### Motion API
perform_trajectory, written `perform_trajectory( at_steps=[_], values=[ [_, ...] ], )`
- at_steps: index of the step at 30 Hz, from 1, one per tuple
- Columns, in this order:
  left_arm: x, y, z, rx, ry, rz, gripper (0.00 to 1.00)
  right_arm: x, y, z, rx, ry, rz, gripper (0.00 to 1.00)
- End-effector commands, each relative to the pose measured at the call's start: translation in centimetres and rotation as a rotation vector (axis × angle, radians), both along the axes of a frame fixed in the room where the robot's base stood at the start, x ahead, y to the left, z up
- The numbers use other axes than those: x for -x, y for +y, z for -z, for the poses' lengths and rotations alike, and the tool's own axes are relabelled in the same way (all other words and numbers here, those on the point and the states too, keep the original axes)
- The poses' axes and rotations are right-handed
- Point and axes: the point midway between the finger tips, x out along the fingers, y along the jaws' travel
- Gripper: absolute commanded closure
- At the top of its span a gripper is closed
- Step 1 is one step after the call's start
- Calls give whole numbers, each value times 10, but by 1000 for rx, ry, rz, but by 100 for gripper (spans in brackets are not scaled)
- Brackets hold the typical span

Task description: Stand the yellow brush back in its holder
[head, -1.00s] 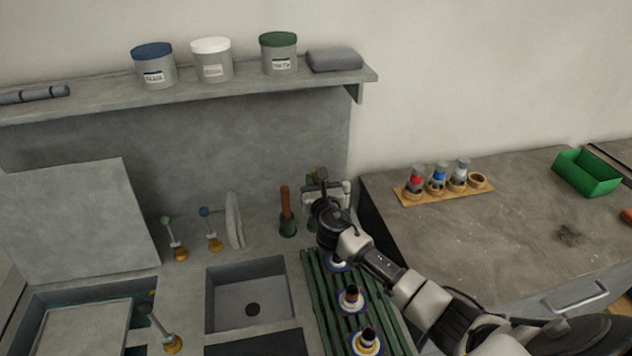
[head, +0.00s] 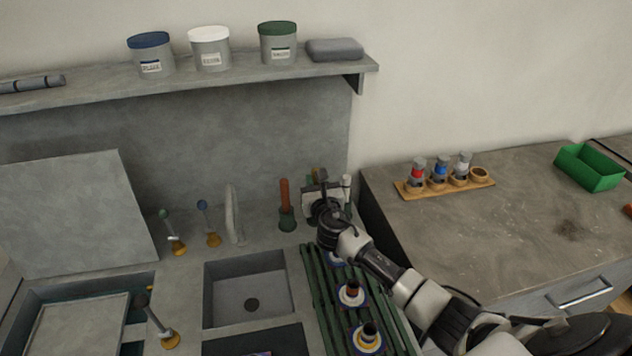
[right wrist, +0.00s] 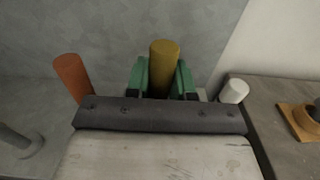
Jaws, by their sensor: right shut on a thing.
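The yellow brush (right wrist: 163,66) stands roughly upright between the green fingers of my right gripper (right wrist: 160,80) in the right wrist view. My right gripper is shut on it. In the head view, my right gripper (head: 322,183) is at the back of the counter, right of an orange-handled tool in a dark green holder (head: 287,220). Only a little of the yellow brush shows there. The lower end of the brush and its own holder are hidden behind my gripper and wrist, so I cannot tell whether they touch. My left gripper is out of view.
The orange handle (right wrist: 72,78) stands close on the left and a white upright piece (right wrist: 234,90) close on the right. A green slatted rack (head: 318,285) with several round pieces lies below my arm. The sink (head: 248,290) is to the left.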

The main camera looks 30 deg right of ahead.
Motion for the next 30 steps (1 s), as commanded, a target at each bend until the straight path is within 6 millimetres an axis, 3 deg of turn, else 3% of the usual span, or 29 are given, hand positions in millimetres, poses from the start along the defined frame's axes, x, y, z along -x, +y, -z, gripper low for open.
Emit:
perform_trajectory(
  at_steps=[11, 12, 17, 26, 30],
  values=[
    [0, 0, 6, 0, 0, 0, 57, 0, 0, 7, 1, -1, 0, 100],
    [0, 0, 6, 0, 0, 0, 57, 0, 0, 7, 1, -1, 0, 72],
    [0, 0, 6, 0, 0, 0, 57, 0, 0, 7, 1, -1, 0, 48],
    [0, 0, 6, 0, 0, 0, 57, 1, 0, 7, 1, 0, 0, 47],
    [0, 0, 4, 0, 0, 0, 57, 14, 4, 7, 1, 0, -2, 47]
  ],
)
